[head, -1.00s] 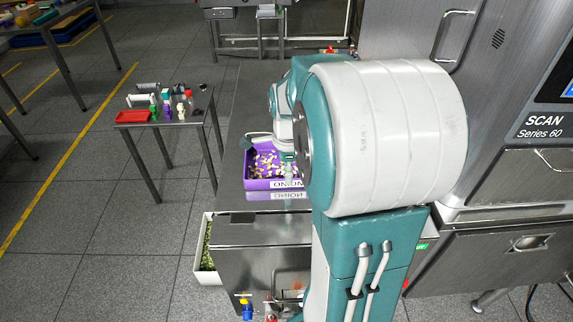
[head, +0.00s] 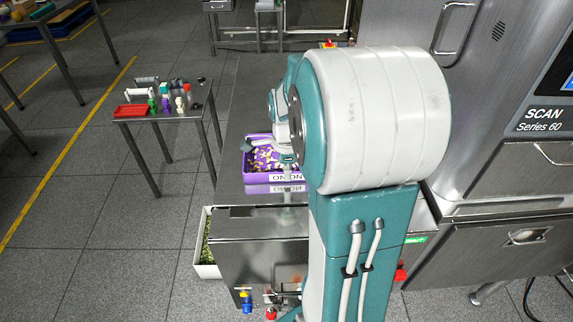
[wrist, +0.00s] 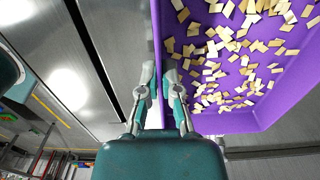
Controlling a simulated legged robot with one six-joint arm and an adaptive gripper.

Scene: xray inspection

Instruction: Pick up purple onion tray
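The purple onion tray (head: 254,172) stands on a steel table, with pale chopped pieces inside and a white label on its front reading "ONION", partly covered by my arm. In the wrist view, its purple wall (wrist: 156,25) runs between my two fingers. My gripper (wrist: 160,82) has one fingertip outside the wall and one inside, with a gap between the tips. The gripper looks open; firm contact with the wall does not show. In the head view, my arm hides most of the gripper.
The steel table (head: 236,204) is bare in front of the tray. A white bin (head: 207,270) with green contents stands low at its left. A small side table (head: 163,118) holds a red tray and several bottles. The steel scanner (head: 500,180) stands at the right.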

